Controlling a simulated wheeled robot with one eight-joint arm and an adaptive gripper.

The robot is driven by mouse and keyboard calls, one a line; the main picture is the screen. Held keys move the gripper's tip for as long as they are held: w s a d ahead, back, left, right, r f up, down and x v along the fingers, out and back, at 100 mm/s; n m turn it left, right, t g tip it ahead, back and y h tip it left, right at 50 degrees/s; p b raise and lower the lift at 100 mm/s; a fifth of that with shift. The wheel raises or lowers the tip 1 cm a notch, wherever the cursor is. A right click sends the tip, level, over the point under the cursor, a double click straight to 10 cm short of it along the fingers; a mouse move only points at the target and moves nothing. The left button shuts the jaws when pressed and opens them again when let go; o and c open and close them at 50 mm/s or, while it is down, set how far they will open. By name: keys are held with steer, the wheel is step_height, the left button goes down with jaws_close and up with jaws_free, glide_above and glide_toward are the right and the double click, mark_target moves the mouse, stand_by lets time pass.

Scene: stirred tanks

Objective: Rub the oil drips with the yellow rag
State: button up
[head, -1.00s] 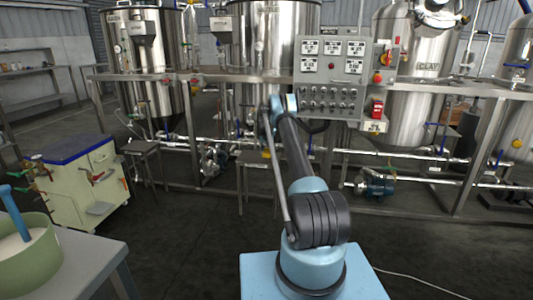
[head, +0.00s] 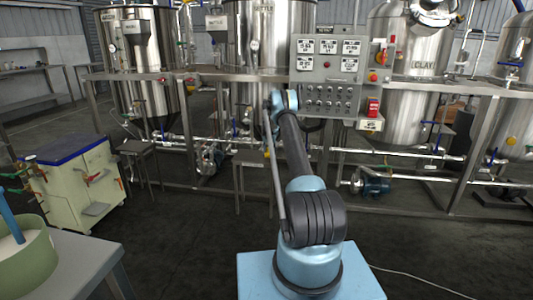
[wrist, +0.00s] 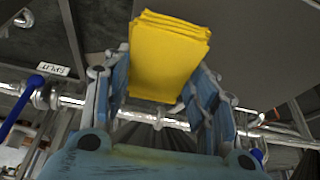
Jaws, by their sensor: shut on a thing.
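The yellow rag (wrist: 168,62) is a folded, layered cloth in the wrist view. My gripper (wrist: 163,82) is shut on it, with a blue-and-grey finger on each side. The rag sticks out beyond the fingertips, and nothing shows touching its far end. In the head view my arm reaches forward toward the tank frame, and its far end hides the gripper and rag. I cannot make out any oil drips in either view.
A steel frame with pipes (head: 420,150) and a control panel (head: 328,75) crosses ahead, with steel tanks (head: 145,60) behind. A cream cabinet (head: 78,190) and a grey table (head: 85,265) with a green tub (head: 30,262) stand left. The floor between is clear.

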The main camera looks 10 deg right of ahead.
steer(key=shift+a+r, duration=0.1)
steer(key=shift+w+a+r, duration=0.1)
steer(key=shift+w+a, duration=0.1)
steer(key=shift+a, duration=0.45)
steer(key=shift+w+a, duration=0.25)
steer(key=shift+a, duration=0.4)
steer(key=shift+w+a+r, duration=0.1)
steer(key=shift+w+a, duration=0.1)
steer(key=shift+a, duration=0.45)
steer(key=shift+d+r, duration=0.1)
steer(key=shift+r, duration=2.8)
steer(key=shift+r, duration=0.1)
steer(key=shift+r, duration=1.35)
steer(key=shift+c, duration=1.3)
steer(key=shift+w, duration=0.1)
